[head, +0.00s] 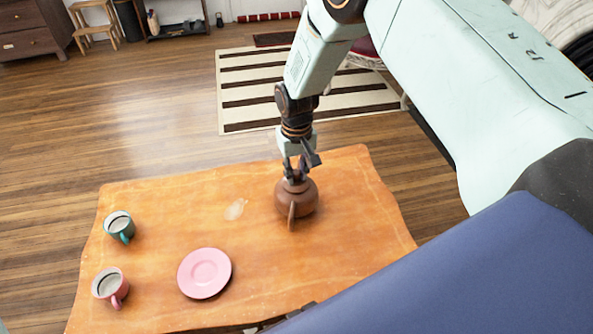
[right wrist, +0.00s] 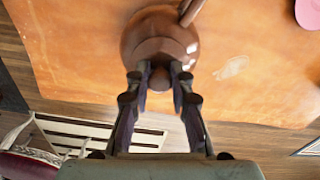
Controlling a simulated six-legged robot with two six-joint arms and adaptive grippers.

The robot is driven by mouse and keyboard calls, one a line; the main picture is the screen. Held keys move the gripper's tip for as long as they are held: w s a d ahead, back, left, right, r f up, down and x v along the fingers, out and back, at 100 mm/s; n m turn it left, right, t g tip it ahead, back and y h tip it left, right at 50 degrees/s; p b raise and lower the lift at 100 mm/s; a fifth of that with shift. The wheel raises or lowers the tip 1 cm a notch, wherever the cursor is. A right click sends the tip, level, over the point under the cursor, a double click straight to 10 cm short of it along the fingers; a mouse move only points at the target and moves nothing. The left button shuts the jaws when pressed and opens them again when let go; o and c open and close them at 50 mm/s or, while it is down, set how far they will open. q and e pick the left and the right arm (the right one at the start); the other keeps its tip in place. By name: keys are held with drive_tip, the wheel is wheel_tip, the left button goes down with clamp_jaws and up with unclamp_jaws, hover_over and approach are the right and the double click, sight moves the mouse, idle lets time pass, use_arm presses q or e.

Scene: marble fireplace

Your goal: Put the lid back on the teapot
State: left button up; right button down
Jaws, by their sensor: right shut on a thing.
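The brown teapot (head: 307,200) stands on the wooden table, right of its middle, with its handle or spout toward the near side. My right gripper (head: 295,176) is directly above it, pointing down, and is shut on the teapot's lid by its knob. In the right wrist view the fingers (right wrist: 160,78) close around the round knob of the lid (right wrist: 160,52). The lid is at the top of the teapot (right wrist: 133,32); I cannot tell whether it is fully seated or a little raised. My left gripper is not in view.
The table (head: 150,255) also holds a pink plate (head: 204,273), a green mug (head: 119,226), a pink mug (head: 110,287) and a pale flat patch (head: 235,209). The tabletop right of the teapot is clear. A striped rug (head: 250,92) lies on the floor behind.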

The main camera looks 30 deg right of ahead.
idle(0.6)
idle(0.3)
drive_tip(key=c, duration=1.1)
unclamp_jaws()
drive_tip(key=shift+o, duration=0.3)
drive_tip(key=o, duration=0.4)
drive_tip(key=shift+r+p, duration=3.45)
drive_tip(key=shift+r, duration=0.1)
drive_tip(key=shift+c, duration=0.3)
